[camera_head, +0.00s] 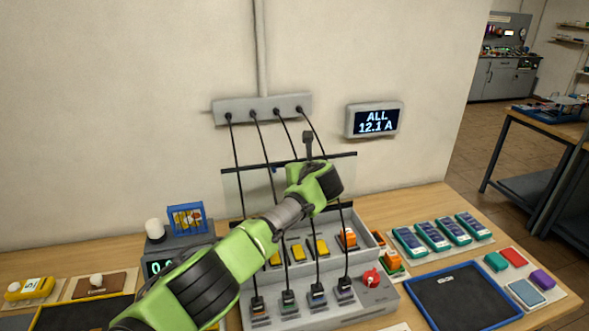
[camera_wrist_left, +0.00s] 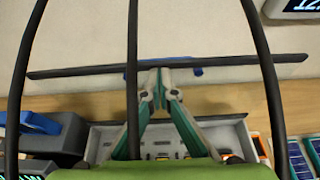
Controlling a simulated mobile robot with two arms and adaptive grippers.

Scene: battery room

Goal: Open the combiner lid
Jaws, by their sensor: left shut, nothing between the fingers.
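The combiner (camera_head: 378,300) is a grey box on the bench against the wall, with yellow and orange parts inside and a red knob (camera_head: 371,278) on its front. Its lid (camera_head: 237,192) looks like a clear panel with a dark top edge, standing raised at the back, so the box's inside shows. In the wrist view the lid's dark edge (camera_wrist_left: 80,70) crosses the picture with a blue tab (camera_wrist_left: 197,72) on it. My left gripper (camera_wrist_left: 160,74) is shut and empty, its tips at the tab; contact is unclear. In the head view my wrist hides its fingers. My right gripper is not seen.
Several black cables hang from a grey wall strip (camera_head: 262,108) down to the combiner's front, close around my left arm. A display (camera_head: 374,119) reads "ALL 12.1 A". A blue-rimmed black tray (camera_head: 465,300) and several teal modules (camera_head: 443,233) lie to the right.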

